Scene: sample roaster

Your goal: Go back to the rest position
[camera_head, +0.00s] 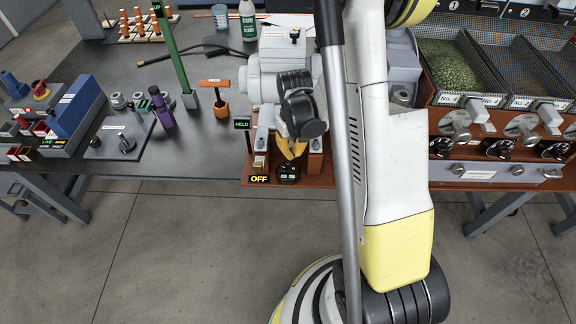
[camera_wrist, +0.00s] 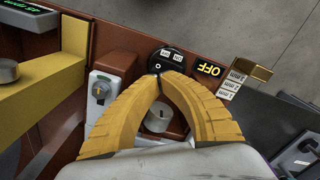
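My gripper (camera_head: 292,151) reaches down at the front edge of the dark bench, over a brown base panel. In the wrist view my gripper (camera_wrist: 158,77) has its two yellow fingers curved together, with the tips meeting and nothing seen held between them. The tips are right by a round black switch (camera_wrist: 171,60), which also shows just below the gripper in the head view (camera_head: 287,172). I cannot tell whether they touch it. An OFF sign (camera_wrist: 208,69) is beside the switch; it also shows in the head view (camera_head: 260,179).
A grey machine (camera_head: 268,75) stands behind the gripper. A HELD sign (camera_head: 242,124), an orange-handled tool (camera_head: 220,98) and a green post (camera_head: 178,60) stand to its left. A roaster bench with bean trays (camera_head: 450,68) is at the right. The floor in front (camera_head: 180,250) is clear.

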